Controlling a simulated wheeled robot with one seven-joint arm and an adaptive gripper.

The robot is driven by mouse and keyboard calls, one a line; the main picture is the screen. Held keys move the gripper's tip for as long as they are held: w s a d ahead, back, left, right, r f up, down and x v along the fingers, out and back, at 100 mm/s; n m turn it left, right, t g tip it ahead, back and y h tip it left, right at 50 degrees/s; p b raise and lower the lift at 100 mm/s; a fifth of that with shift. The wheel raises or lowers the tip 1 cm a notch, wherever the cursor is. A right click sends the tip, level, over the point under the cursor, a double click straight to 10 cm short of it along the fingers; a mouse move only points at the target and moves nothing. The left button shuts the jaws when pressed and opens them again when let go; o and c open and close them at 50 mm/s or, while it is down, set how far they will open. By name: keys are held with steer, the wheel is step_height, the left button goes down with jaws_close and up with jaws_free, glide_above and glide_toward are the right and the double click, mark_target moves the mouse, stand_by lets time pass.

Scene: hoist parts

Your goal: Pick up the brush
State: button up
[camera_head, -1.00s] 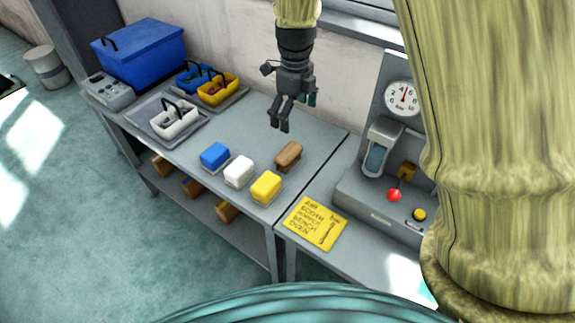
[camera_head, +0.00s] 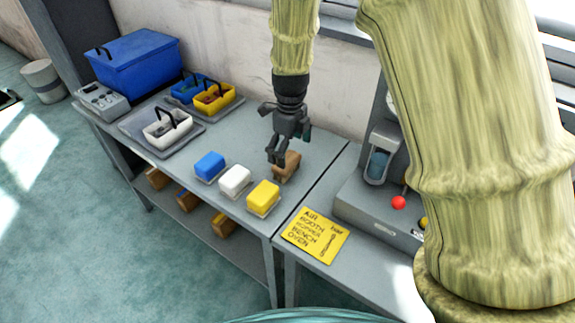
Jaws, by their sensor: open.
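A small brown wooden piece, seemingly the brush (camera_head: 289,167), lies on the grey bench near its right end, behind the white and yellow blocks. My gripper (camera_head: 277,160) is dark grey, points down and is open. Its fingertips are at the left end of the brush in the picture and hide part of it. I cannot tell whether they touch it or are still above it. Nothing shows held between the fingers.
Blue (camera_head: 210,165), white (camera_head: 235,181) and yellow (camera_head: 263,196) blocks stand in a row in front. A white basket (camera_head: 168,130), a yellow basket (camera_head: 213,98) and a blue box (camera_head: 138,58) are farther left. A gauge machine (camera_head: 375,208) and yellow sign (camera_head: 315,235) are at right.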

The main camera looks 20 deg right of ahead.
mark_target(287, 159)
steer(key=shift+w+a+f+p, duration=0.1)
steer(key=shift+f+p, duration=0.1)
steer(key=shift+f, duration=0.7)
steer(key=shift+w+a+f+p, duration=0.15)
steer(key=shift+f+p, duration=0.05)
steer(key=shift+f, duration=0.65)
steer(key=shift+w+a+f+p, duration=0.1)
steer(key=shift+f+p, duration=0.1)
steer(key=shift+f, duration=0.7)
steer(key=c, duration=0.9)
steer(key=shift+r, duration=0.1)
steer(key=shift+r, duration=0.45)
step_height(287, 159, up, 3)
steer(key=shift+f+b, duration=0.2)
steer(key=shift+b, duration=0.3)
steer(key=s, duration=0.5)
steer(key=s+d+r+b, duration=0.1)
steer(key=s, duration=0.4)
steer(key=s+d+b, duration=0.1)
steer(key=s, duration=0.4)
steer(key=shift+s+d+r, duration=0.15)
steer(key=shift+s+d, duration=0.05)
steer(key=shift+s, duration=0.2)
